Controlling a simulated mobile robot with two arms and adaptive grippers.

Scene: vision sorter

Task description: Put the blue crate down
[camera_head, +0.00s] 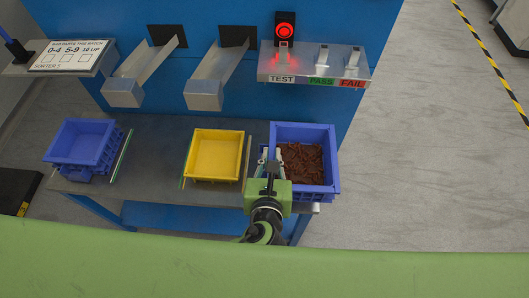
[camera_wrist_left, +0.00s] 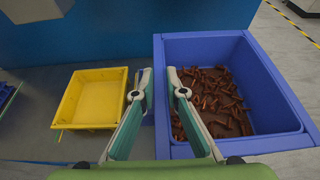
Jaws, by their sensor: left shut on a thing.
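The blue crate (camera_head: 332,172) is at the right end of the grey table and holds many brown bolt-like pieces. In the left wrist view the crate (camera_wrist_left: 286,92) fills the right side. My left gripper (camera_head: 271,156) is at its left wall, one finger outside and one inside. It also shows in the left wrist view (camera_wrist_left: 160,92), shut on that wall. I cannot tell whether the crate's bottom touches the table. A second blue crate (camera_head: 58,148) stands at the table's left end. My right gripper is not in view.
A yellow crate (camera_head: 186,160) stands empty mid-table, left of my gripper; thin strips flank it. The table (camera_head: 150,150) has bare room between the crates. Two chutes and a panel marked TEST, PASS and FAIL (camera_head: 312,80), with a red light (camera_head: 285,30), are behind.

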